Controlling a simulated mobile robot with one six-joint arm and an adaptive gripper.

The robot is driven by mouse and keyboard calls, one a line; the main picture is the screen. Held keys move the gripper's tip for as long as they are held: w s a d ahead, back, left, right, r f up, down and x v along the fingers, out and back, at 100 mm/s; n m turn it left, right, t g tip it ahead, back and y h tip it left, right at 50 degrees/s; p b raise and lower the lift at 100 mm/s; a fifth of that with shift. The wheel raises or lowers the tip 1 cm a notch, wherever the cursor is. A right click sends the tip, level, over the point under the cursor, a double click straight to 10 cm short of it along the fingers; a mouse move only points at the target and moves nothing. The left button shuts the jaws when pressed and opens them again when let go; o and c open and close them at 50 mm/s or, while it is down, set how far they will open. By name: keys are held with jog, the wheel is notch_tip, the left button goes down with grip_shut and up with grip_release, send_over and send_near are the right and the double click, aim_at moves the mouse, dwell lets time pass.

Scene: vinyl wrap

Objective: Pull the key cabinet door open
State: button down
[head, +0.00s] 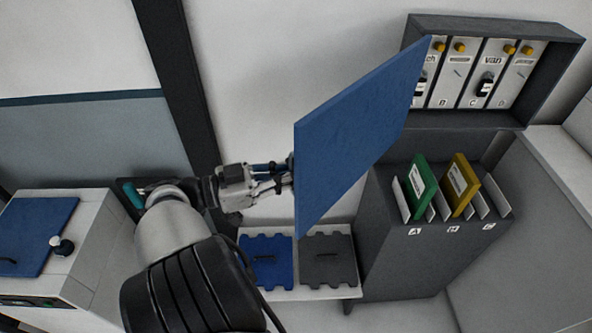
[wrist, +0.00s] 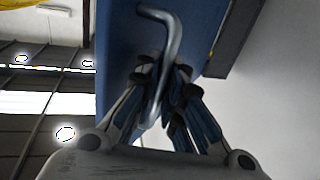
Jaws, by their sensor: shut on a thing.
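The key cabinet (head: 565,60) hangs on the wall at the upper right of the head view. Its blue door (head: 350,130) stands swung out from the cabinet's left side, and the inside shows. The door also shows in the wrist view (wrist: 118,65). A bent metal handle (wrist: 172,40) sticks out from the door in the wrist view. My gripper (wrist: 163,95) is shut on this handle, with fingers on both sides of it. In the head view my gripper (head: 285,178) is at the door's left edge, and the door hides the fingertips and handle.
Below the cabinet stands a dark file holder (head: 400,245) with green (head: 422,183) and yellow (head: 460,185) folders. A low white bench (head: 310,292) carries blue and grey notched panels. A white machine (head: 85,260) with a blue lid stands at left.

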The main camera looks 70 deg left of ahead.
jog(key=shift+d, duration=0.1)
jog(key=c, duration=2)
grip_release()
jog(key=shift+s, duration=0.2)
jog(key=shift+w, duration=0.1)
jog(key=s, duration=1.2)
jog(key=shift+a, duration=0.2)
